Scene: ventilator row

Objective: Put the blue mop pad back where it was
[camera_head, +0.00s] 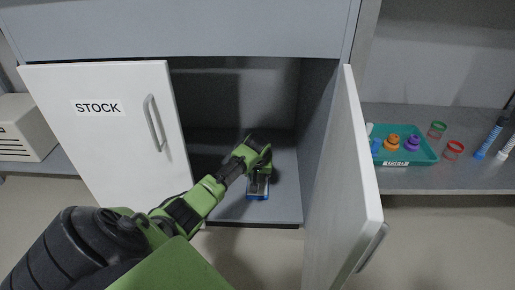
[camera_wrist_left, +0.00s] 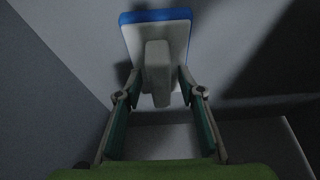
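The blue mop pad (camera_head: 257,195) is low inside the open cabinet, near the front edge of its floor. The left wrist view shows the pad's blue edge (camera_wrist_left: 155,16), its pale top plate and a grey upright grip block (camera_wrist_left: 157,72). My left gripper (camera_head: 262,168) reaches into the cabinet over the pad. In the left wrist view its fingers (camera_wrist_left: 159,80) stand on both sides of the grip block, very close to it. I cannot tell whether they press on it, or whether the pad rests on the floor. My right gripper is not in view.
The left cabinet door (camera_head: 110,125), marked STOCK, and the right door (camera_head: 345,190) both stand open beside my arm. Right, a shelf holds a teal tray (camera_head: 405,158) with small coloured pieces, rings and tubes. A pale box (camera_head: 28,128) stands left. The cabinet's grey floor (camera_head: 285,200) has free room.

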